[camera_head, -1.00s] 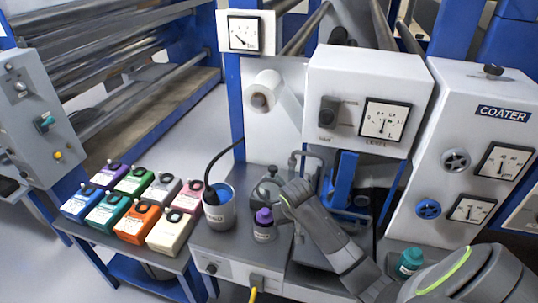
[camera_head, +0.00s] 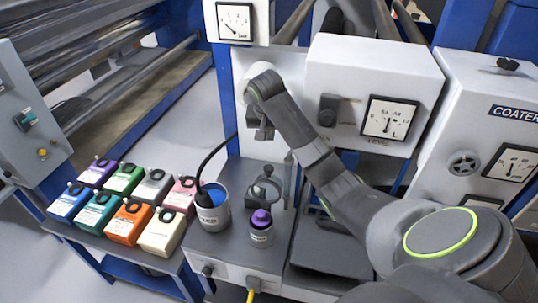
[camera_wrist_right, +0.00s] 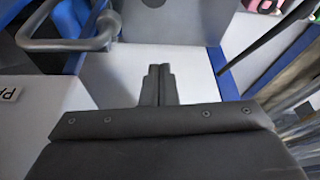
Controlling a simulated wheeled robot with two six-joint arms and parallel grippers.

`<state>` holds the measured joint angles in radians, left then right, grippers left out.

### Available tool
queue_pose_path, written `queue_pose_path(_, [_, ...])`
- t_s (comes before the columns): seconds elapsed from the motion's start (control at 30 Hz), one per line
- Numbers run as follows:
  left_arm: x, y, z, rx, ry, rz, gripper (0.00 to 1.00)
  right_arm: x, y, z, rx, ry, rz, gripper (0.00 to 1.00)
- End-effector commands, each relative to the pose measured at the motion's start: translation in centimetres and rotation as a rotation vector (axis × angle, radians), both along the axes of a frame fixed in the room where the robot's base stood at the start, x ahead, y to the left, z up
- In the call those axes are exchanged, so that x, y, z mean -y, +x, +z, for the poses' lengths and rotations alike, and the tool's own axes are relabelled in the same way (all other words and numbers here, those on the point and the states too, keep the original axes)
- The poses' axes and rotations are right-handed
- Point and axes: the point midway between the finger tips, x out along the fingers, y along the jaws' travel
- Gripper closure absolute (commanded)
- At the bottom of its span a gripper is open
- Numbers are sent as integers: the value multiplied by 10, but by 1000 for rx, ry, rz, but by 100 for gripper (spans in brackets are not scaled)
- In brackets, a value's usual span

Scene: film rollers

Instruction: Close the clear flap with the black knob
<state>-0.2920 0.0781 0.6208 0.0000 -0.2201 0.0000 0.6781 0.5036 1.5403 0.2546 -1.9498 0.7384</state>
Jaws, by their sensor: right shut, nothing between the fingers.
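I cannot make out a clear flap for certain in either view. A small black knob (camera_head: 508,64) sits on top of the white coater box (camera_head: 478,100) at the right; whether a clear flap is attached to it, I cannot tell. My right gripper (camera_head: 260,135) points down in front of the white panel left of the gauge box, above the bench. In the right wrist view its fingers (camera_wrist_right: 160,70) are together and hold nothing. My left gripper is out of view.
A gauge box (camera_head: 372,95) with a dark switch stands right of my gripper. Below are a grey cup (camera_head: 212,215) with a cable and a purple-capped bottle (camera_head: 261,230). Several coloured boxes (camera_head: 160,232) fill the left shelf. A bent metal handle (camera_wrist_right: 70,44) shows in the wrist view.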

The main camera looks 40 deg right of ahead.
Motion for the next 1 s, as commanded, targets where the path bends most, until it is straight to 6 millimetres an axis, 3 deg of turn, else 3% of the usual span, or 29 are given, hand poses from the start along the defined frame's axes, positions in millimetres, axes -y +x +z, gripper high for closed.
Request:
queue_pose_path(0.5, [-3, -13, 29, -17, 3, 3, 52, 21, 23, -85, -5, 0, 1, 100])
queue_pose_path(0.7, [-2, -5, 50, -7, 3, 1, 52, 4, 4, -83, -1, 1, 3, 100])
queue_pose_path(1.0, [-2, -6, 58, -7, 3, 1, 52, -5, -7, -86, 0, -1, 2, 100])
